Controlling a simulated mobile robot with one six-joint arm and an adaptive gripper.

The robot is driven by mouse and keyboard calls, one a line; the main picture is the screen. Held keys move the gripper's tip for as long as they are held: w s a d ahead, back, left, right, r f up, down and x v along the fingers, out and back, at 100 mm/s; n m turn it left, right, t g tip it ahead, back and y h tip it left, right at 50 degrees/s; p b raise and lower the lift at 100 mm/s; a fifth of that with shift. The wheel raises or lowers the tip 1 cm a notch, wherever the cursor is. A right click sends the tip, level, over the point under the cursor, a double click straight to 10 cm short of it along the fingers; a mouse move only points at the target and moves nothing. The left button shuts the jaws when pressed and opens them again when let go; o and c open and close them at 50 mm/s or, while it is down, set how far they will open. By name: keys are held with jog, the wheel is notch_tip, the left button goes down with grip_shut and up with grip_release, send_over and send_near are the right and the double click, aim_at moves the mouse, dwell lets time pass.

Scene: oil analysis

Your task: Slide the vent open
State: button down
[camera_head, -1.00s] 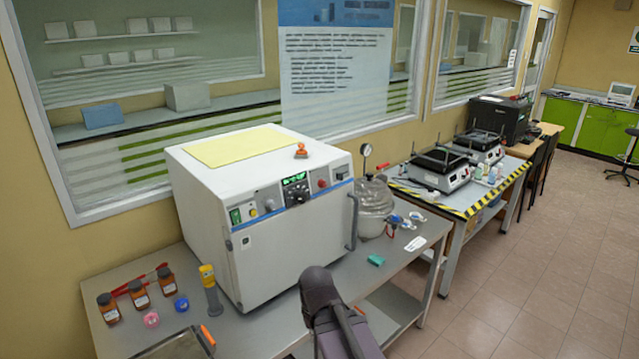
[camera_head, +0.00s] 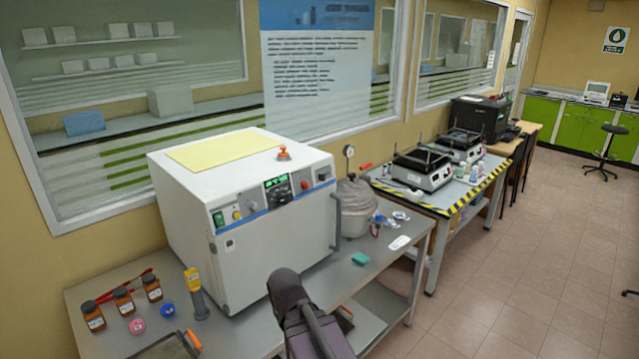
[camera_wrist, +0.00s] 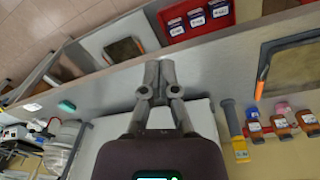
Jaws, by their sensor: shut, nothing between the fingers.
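The white oven-like cabinet (camera_head: 255,225) stands on the grey bench, its door shut. An orange knob (camera_head: 284,153) sits on its top near a yellow sheet (camera_head: 225,149); I cannot tell for certain whether this knob belongs to the vent. In the wrist view my gripper (camera_wrist: 158,68) is shut and empty, its fingers over the bench strip in front of the cabinet. Part of the white cabinet (camera_wrist: 205,112) shows behind my gripper. In the head view my arm rises at the bottom, in front of the cabinet and apart from the knob; the fingers cannot be made out there.
Several brown bottles (camera_head: 123,301) and a yellow-topped grey tool (camera_head: 197,293) stand left of the cabinet. A round grey vessel with a gauge (camera_head: 357,207) stands to its right. A teal block (camera_head: 360,258) lies on the bench front.

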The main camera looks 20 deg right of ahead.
jog(key=w+d+r+t+h, duration=0.3)
jog(key=w+d+h, duration=0.1)
jog(key=w+d, duration=0.5)
jog(key=n+t+h+p, duration=0.2)
jog(key=n+t+h, duration=0.1)
jog(key=n+t, duration=1)
send_near(320, 178)
jog(key=shift+v, duration=1.6)
jog(key=shift+w+a+r, duration=0.1)
jog(key=shift+r, duration=0.05)
jog(key=shift+x, duration=4.95)
